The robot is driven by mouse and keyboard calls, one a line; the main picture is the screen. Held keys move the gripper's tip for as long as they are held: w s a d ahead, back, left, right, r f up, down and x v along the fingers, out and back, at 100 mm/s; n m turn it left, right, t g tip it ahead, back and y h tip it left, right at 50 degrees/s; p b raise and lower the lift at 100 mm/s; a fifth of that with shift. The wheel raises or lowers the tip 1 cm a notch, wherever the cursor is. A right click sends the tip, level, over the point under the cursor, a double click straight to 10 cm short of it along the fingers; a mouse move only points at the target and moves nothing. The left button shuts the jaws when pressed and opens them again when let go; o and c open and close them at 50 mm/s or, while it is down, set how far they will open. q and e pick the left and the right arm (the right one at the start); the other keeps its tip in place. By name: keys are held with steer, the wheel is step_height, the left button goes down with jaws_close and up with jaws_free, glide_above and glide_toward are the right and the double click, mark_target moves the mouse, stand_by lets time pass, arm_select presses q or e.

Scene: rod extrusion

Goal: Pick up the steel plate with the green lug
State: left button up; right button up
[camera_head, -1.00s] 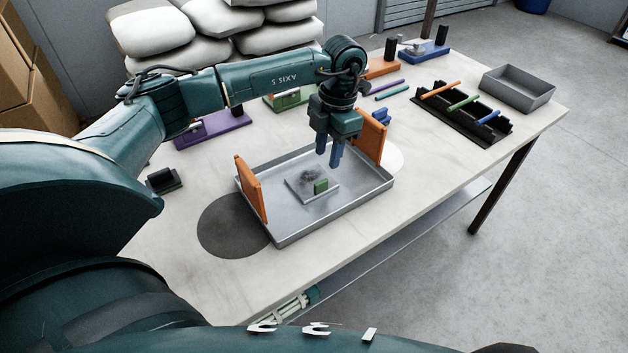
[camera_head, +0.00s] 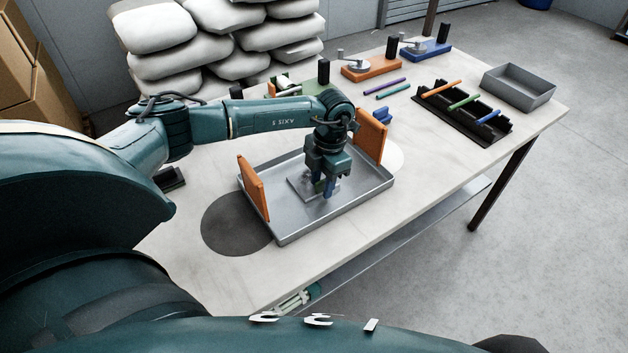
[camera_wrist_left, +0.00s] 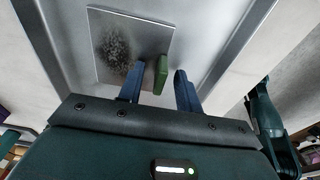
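The steel plate (camera_head: 300,188) is a flat grey square lying in the grey metal tray (camera_head: 285,232). In the left wrist view the plate (camera_wrist_left: 150,35) has a dark speckled patch, and the green lug (camera_wrist_left: 161,75) stands up near its edge. My left gripper (camera_head: 328,188) is low over the plate and hides the lug in the head view. In the left wrist view its blue fingers (camera_wrist_left: 158,90) are open, with the lug between them and gaps to the fingers. My right gripper is not in view.
Orange upright panels stand at the tray's left (camera_head: 253,187) and right (camera_head: 370,136) ends. A black rack with coloured rods (camera_head: 462,117) and a grey bin (camera_head: 518,88) are at the right. Crank fixtures, one on an orange base (camera_head: 371,68), stand at the back.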

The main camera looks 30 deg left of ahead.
arm_select(q)
jaws_close()
steer(key=shift+r, duration=0.1)
stand_by(0.4)
